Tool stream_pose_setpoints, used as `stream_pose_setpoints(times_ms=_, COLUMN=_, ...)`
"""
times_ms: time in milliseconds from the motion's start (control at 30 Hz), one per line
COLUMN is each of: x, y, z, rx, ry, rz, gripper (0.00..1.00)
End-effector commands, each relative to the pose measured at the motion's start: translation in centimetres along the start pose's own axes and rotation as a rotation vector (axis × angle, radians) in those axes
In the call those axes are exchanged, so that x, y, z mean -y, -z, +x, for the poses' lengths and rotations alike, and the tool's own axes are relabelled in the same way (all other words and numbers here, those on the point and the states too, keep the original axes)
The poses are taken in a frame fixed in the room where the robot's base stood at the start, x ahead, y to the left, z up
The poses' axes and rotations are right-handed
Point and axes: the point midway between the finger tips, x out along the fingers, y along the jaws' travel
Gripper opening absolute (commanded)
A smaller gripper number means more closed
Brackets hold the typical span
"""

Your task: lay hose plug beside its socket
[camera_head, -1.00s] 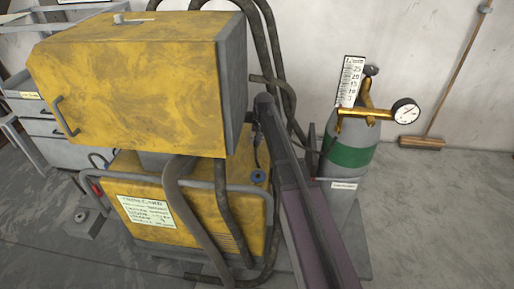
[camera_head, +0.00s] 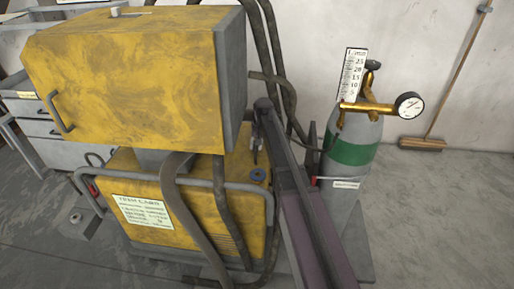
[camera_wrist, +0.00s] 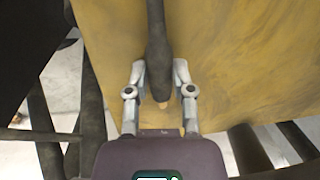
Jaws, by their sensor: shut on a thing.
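The hose plug (camera_wrist: 158,68) is a dark, thick piece with a small tan tip. In the wrist view it lies between the two grey fingers of my gripper (camera_wrist: 159,76), which are shut on it. Its tip points toward the gripper's palm, and its dark body runs up out of the picture. A yellow panel is behind it. In the head view, a round blue-grey fitting, apparently the socket (camera_head: 258,174), sits on the yellow power unit (camera_head: 185,195). A small dark shape just above it may be the gripper with the plug; my arm partly hides this area.
A yellow box (camera_head: 120,75) overhangs the unit. Thick hoses (camera_head: 185,205) hang in front and rise behind. A grey rail (camera_head: 205,184) crosses the unit's front. A gas bottle (camera_head: 352,150) with a gauge (camera_head: 410,105) stands right. Floor at far right is clear.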

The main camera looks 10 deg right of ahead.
Motion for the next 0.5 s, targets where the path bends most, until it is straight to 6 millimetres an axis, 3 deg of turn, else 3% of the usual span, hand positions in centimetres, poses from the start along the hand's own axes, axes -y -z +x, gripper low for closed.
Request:
stream_pose_setpoints(times_ms=333, x=-0.01, y=-0.01, z=0.40, rx=0.000, ry=0.000, rz=-0.001, gripper=0.00)
stream_pose_setpoints(times_ms=367, x=0.01, y=-0.02, z=0.27, rx=0.000, ry=0.000, rz=-0.001, gripper=0.40)
stream_pose_setpoints(times_ms=433, x=0.02, y=-0.02, z=0.25, rx=0.000, ry=0.000, rz=-0.001, gripper=0.61)
stream_pose_setpoints(times_ms=500, x=0.03, y=-0.02, z=0.25, rx=0.000, ry=0.000, rz=-0.001, gripper=0.65)
